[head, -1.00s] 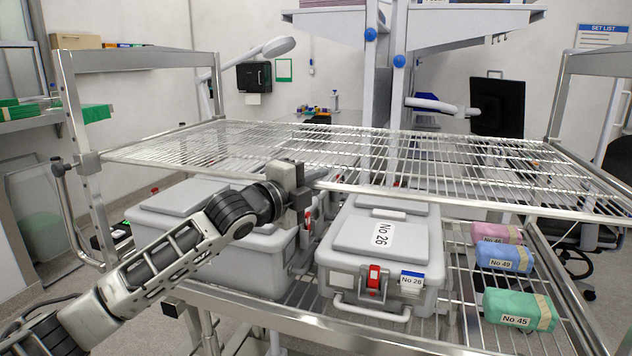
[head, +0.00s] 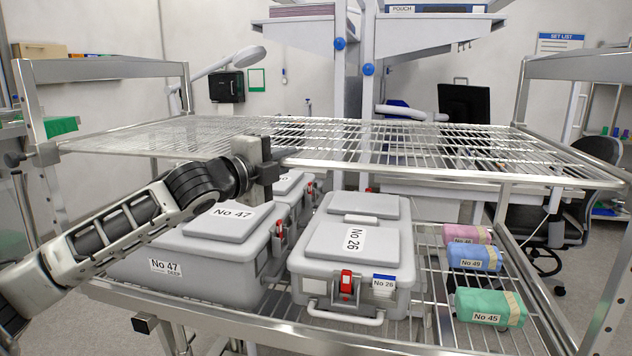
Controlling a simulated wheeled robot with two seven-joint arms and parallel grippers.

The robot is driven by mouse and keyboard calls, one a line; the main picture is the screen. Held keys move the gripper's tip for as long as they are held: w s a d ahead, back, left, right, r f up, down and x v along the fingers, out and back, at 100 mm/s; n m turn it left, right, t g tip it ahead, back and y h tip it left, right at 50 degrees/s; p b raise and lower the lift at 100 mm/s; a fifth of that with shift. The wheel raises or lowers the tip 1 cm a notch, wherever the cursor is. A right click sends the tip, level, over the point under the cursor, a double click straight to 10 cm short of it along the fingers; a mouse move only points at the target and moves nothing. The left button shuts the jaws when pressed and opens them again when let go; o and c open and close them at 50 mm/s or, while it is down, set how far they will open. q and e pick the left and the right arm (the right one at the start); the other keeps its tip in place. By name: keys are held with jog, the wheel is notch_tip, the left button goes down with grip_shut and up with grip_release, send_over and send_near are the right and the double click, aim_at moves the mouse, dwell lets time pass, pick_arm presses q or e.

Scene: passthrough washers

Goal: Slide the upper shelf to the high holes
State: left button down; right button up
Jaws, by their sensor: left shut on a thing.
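The upper shelf (head: 500,177) is a wire rack spanning the steel cart, above the boxes. My left gripper (head: 264,168) is shut on the front rim of this shelf, left of its middle. The fingertips are partly hidden at the rim. The shelf's left front corner is by the left post (head: 33,110), and its right end reaches toward the right frame (head: 522,95). My right gripper is not in view.
On the lower shelf stand grey boxes No 47 (head: 205,262) and No 26 (head: 340,270). Pink (head: 462,235), blue (head: 474,258) and green (head: 487,308) packs lie at the right. The upper shelf carries nothing. A chair (head: 570,215) stands behind the right side.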

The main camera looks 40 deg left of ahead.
pick_arm(q)
jog(key=shift+a+r, duration=0.2)
jog(key=shift+r, duration=0.35)
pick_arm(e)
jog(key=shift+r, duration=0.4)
pick_arm(q)
jog(key=c, duration=1.4)
grip_release()
jog(key=shift+d, duration=0.1)
jog(key=shift+s+f, duration=0.1)
jog(key=shift+f, duration=0.05)
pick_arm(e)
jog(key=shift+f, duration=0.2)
pick_arm(q)
jog(key=shift+s+f+b, duration=0.25)
jog(key=shift+s+b, duration=0.5)
jog(key=shift+s, duration=0.15)
jog(key=s+b, duration=0.1)
jog(key=s, duration=1.3)
jog(key=shift+r, duration=0.35)
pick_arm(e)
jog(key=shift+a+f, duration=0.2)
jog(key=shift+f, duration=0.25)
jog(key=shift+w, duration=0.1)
